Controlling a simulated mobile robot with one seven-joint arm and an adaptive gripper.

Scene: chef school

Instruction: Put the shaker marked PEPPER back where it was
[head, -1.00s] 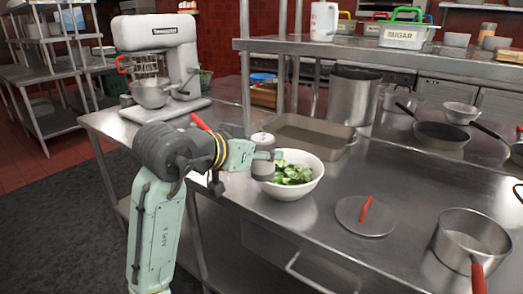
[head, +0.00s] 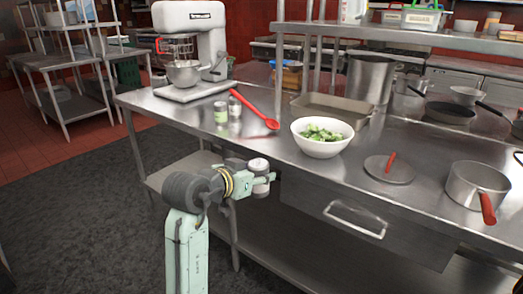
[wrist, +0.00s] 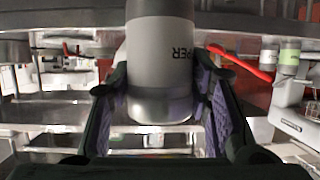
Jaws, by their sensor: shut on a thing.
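My gripper (head: 262,180) is shut on the pepper shaker (head: 259,166), a grey-white cylinder with a pale top. In the head view they are in front of the counter's front edge, left of the white bowl. In the wrist view the shaker (wrist: 160,60) is between the two finger pads, and the end of its marking, "PER", shows upside down. The white bowl (head: 322,148) with green pieces stands on the steel counter (head: 300,182). Two small containers stand left of it, a green-labelled one (head: 221,112) and a greyish one (head: 235,108).
A red spoon (head: 254,110) lies right of the small containers. A stand mixer (head: 190,45) is behind them. A baking pan (head: 335,110), a lid (head: 388,170) and a saucepan (head: 478,185) stand farther right. Bare counter lies left of and before the small containers.

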